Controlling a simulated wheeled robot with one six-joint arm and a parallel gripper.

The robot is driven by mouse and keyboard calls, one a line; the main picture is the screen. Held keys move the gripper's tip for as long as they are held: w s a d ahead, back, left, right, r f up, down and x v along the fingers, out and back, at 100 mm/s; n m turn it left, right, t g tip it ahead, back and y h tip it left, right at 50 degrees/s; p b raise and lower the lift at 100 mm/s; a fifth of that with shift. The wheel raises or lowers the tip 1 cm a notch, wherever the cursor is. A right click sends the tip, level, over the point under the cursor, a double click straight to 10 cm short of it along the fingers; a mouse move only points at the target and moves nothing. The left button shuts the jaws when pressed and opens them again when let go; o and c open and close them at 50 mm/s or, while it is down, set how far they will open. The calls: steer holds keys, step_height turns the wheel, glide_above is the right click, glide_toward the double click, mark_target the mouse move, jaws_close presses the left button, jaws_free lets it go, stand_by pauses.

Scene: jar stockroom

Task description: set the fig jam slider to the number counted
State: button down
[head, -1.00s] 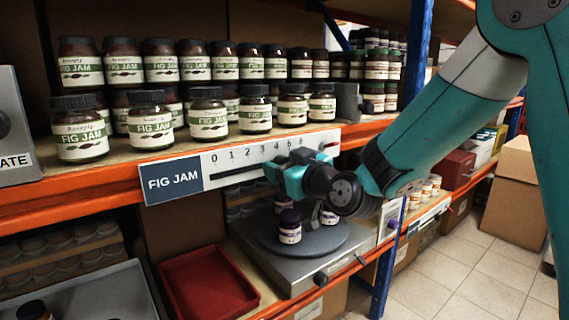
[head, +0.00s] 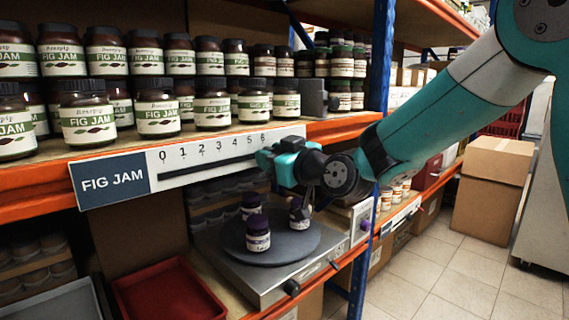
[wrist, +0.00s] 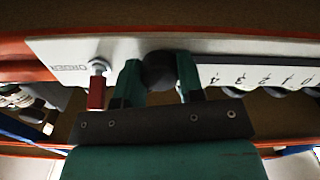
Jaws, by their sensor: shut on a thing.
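The fig jam slider is a white strip (head: 215,165) with a dark slot and the numbers 0 to 6, fixed to the orange shelf edge beside the FIG JAM label (head: 112,180). My gripper (head: 268,157) is at the strip's right end, by the 6. In the wrist view, my gripper (wrist: 158,82) is shut on the dark round slider knob (wrist: 160,70). The numbers appear upside down there, with 0 to 4 to the right of the knob; the gripper hides the marks at the knob. Fig jam jars (head: 88,117) with dark lids stand in rows on the shelf above.
Below are a round grey plate (head: 285,250) with three purple-lidded jars, and a red tray (head: 165,292). An upright blue post (head: 378,60) stands to the right. Cardboard boxes (head: 490,190) stand on the floor.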

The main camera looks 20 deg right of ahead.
steer(key=shift+d, duration=0.15)
steer(key=c, duration=0.7)
jaws_free()
steer(key=shift+w+d, duration=0.1)
steer(key=shift+c, duration=0.2)
steer(key=b+v, duration=0.5)
steer(key=v, duration=1.2)
steer(key=shift+s+b, duration=0.3)
steer(key=shift+b, duration=0.05)
steer(key=shift+f, duration=0.1)
